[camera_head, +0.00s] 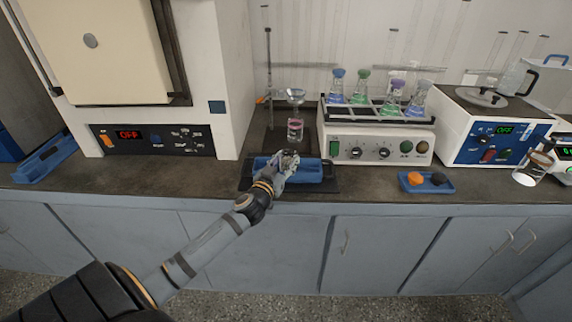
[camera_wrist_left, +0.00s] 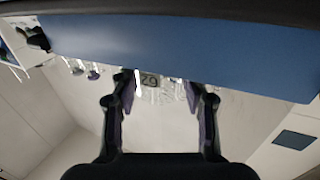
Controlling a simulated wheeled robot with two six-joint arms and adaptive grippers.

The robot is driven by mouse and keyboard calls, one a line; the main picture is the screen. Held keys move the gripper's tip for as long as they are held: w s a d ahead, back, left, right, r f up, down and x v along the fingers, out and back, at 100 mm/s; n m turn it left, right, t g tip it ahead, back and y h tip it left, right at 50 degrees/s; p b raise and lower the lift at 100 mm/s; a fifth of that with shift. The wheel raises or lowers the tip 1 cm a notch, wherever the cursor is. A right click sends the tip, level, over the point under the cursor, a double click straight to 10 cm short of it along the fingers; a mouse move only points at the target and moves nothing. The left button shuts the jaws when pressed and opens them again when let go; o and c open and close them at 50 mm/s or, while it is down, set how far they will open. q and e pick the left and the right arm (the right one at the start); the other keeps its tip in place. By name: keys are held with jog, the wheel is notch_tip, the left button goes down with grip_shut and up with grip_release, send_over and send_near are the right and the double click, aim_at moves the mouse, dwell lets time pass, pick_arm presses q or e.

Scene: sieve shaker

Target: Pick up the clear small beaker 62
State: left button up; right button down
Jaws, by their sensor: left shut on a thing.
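The clear small beaker (camera_wrist_left: 160,95) sits between the two fingers of my left gripper (camera_wrist_left: 160,105) in the left wrist view. A dark label (camera_wrist_left: 149,79) on it shows digits that appear upside down. In the head view my left gripper (camera_head: 287,161) is at the blue tray (camera_head: 312,184) on the front of the bench, shut on the beaker. The gripper hides most of the beaker there, and I cannot tell whether it touches the tray. My right gripper is not in view.
A stand with a funnel (camera_head: 295,96) over a pink-banded vessel (camera_head: 295,131) is just behind. A shaker with several flasks (camera_head: 362,148) stands to the right, a furnace (camera_head: 150,139) to the left.

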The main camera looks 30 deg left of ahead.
pick_arm(q)
notch_tip(320, 180, up, 22)
jog(key=p, duration=0.8)
